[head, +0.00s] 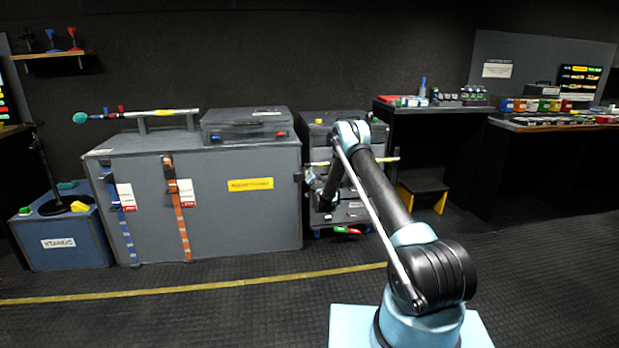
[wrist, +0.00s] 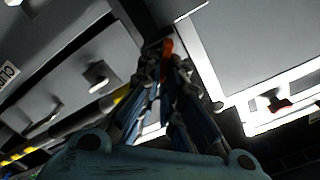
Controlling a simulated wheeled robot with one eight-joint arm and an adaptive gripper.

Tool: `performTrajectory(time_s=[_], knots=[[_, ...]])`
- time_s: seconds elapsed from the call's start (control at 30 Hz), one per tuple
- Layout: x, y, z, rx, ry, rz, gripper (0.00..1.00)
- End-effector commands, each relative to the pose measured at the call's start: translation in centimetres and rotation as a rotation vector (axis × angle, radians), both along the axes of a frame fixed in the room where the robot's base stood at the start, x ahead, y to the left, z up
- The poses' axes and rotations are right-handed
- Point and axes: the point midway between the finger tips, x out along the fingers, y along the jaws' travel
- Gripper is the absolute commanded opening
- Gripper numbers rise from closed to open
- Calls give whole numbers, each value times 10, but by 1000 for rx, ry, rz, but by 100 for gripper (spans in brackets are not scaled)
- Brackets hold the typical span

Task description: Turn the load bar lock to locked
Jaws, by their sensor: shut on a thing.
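My gripper (wrist: 166,72) points at the front of the grey drawer cabinet (head: 352,212). In the wrist view its two fingers are close together, shut on a small orange-red piece (wrist: 167,47) that looks like the load bar lock's lever. A bar with yellow and black parts (wrist: 40,136) runs from the lower left towards the fingers. In the head view the bar's yellow right part (head: 388,159) shows beside my arm. My gripper (head: 322,188) is small and dark there, at the cabinet's left side. The lock's body and its setting are hidden.
A large grey case (head: 225,220) with blue and orange straps stands just left of the cabinet. Drawer handles (wrist: 97,75) stick out near my gripper. The floor in front is clear, with a yellow line (head: 200,289).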

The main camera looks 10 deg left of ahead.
Motion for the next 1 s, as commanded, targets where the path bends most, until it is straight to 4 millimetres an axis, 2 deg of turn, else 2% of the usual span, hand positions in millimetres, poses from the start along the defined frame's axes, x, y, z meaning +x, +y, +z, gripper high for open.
performTrajectory(time_s=[0.6,1.0], knots=[[5,-8,-8,540,156,-10,0],[6,-10,-12,744,213,-12,0]])
